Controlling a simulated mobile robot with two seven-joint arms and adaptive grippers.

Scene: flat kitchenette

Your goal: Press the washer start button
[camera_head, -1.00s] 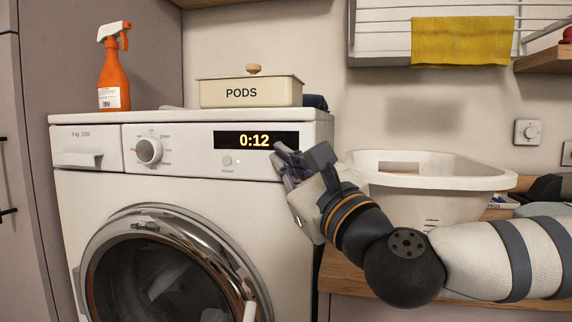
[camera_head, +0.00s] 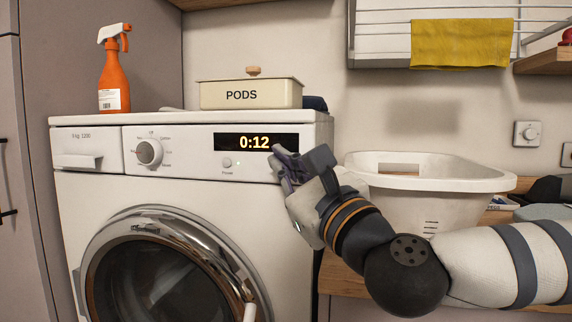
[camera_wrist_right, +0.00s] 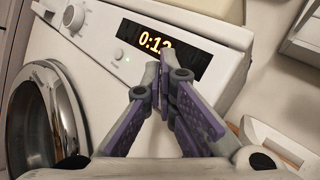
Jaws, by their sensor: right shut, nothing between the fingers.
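The white washer (camera_head: 200,190) stands at the left, with a dial (camera_head: 149,151) and a lit display (camera_head: 256,142) reading 0:12. The small round button (camera_head: 227,162) sits below the display, with a tiny lit dot beside it. The button also shows in the right wrist view (camera_wrist_right: 118,54), left of the fingers. My right gripper (camera_head: 278,160) is shut and empty, in front of the panel's right end, to the right of the button. In the wrist view its fingertips (camera_wrist_right: 157,70) overlap the lower part of the display. I cannot tell whether they touch the panel. My left gripper is not in view.
A PODS tin (camera_head: 250,93) and an orange spray bottle (camera_head: 114,75) stand on the washer top. A white laundry basket (camera_head: 430,185) is on the wooden counter beside my right arm. The round door (camera_head: 160,270) is closed below the panel.

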